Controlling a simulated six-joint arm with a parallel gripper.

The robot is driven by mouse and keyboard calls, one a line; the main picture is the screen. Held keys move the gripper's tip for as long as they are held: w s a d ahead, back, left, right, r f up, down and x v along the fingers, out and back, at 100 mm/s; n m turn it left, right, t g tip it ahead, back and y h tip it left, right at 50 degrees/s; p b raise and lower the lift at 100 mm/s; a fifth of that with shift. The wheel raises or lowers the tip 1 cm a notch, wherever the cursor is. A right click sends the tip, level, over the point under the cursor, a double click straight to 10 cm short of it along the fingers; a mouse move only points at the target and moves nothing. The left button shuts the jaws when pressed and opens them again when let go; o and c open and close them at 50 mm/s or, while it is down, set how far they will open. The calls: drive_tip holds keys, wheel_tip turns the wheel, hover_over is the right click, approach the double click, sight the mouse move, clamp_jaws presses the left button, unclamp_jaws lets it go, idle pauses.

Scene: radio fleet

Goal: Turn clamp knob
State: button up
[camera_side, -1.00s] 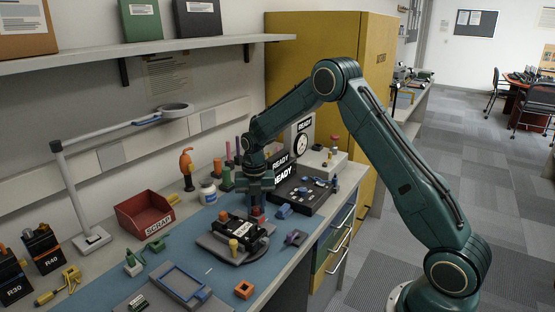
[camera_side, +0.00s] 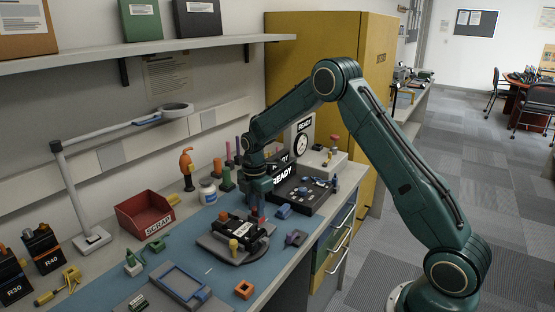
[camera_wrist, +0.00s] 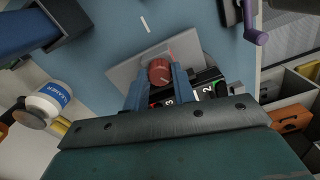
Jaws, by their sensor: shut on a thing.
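The red clamp knob (camera_wrist: 160,71) sits between the two blue fingers of my gripper (camera_wrist: 158,82) in the wrist view. My gripper is shut on it. In the side view my gripper (camera_side: 258,208) points straight down at the back right of the grey fixture (camera_side: 226,252), and its fingers largely hide the knob. A black radio (camera_side: 236,229) lies on the fixture, with a yellow knob (camera_side: 233,245) at its front. In the wrist view part of the radio (camera_wrist: 208,88) shows beside the right finger; my gripper body hides the rest.
A red SCRAP bin (camera_side: 145,215) stands to the left. A white bottle (camera_side: 208,191) stands behind the fixture. A dark tray with blue parts (camera_side: 304,193) lies to the right. A purple-handled tool (camera_side: 295,238) lies near the front edge. An orange block (camera_side: 244,289) lies in front.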

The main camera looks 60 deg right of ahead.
drive_tip(key=m, duration=0.4)
drive_tip(key=shift+r+m, duration=0.1)
drive_tip(key=shift+m, duration=0.2)
drive_tip(key=m, duration=0.4)
drive_tip(key=shift+m, duration=0.3)
drive_tip(key=m, duration=0.4)
drive_tip(key=shift+m, duration=0.3)
drive_tip(key=m, duration=0.4)
drive_tip(key=shift+m, duration=0.4)
drive_tip(key=o, duration=1)
